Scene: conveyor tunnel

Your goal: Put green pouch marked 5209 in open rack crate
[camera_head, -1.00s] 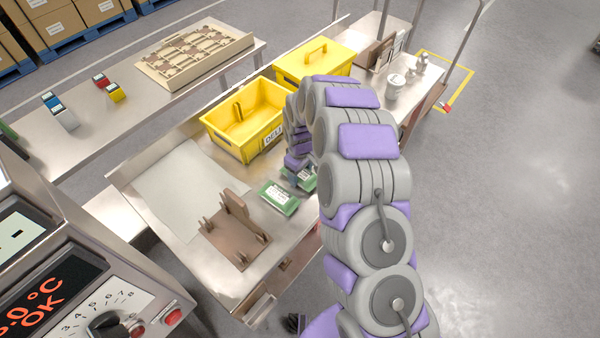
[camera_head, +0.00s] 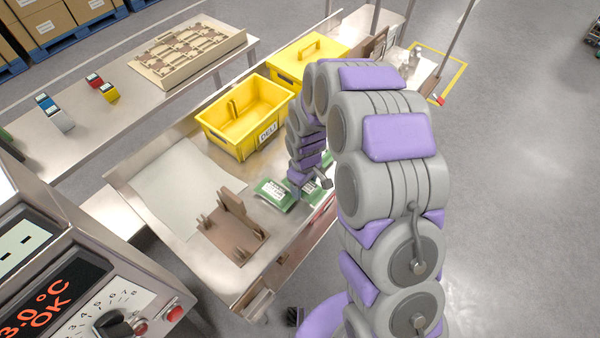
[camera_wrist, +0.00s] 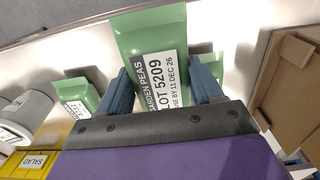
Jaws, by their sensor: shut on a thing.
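The green pouch (camera_wrist: 150,38) fills the middle of the wrist view, with a white label reading garden peas, lot 5209. My gripper (camera_wrist: 160,70) is shut on it, one blue-grey finger at each side. In the head view my gripper is low over the steel bench, partly hidden by my arm, and the held pouch is hard to make out there. Another green pouch (camera_head: 273,192) lies on the bench just left of my gripper. The open yellow crate (camera_head: 243,147), labelled DELI, stands behind and left of my gripper; its visible inside looks empty.
A lidded yellow crate (camera_head: 308,58) stands behind the open one. A brown bracket fixture (camera_head: 232,225) and a pale sheet (camera_head: 185,180) are on the bench's left part. Small coloured boxes and a beige tray (camera_head: 190,55) are on the back table. A control panel (camera_head: 75,285) is front left.

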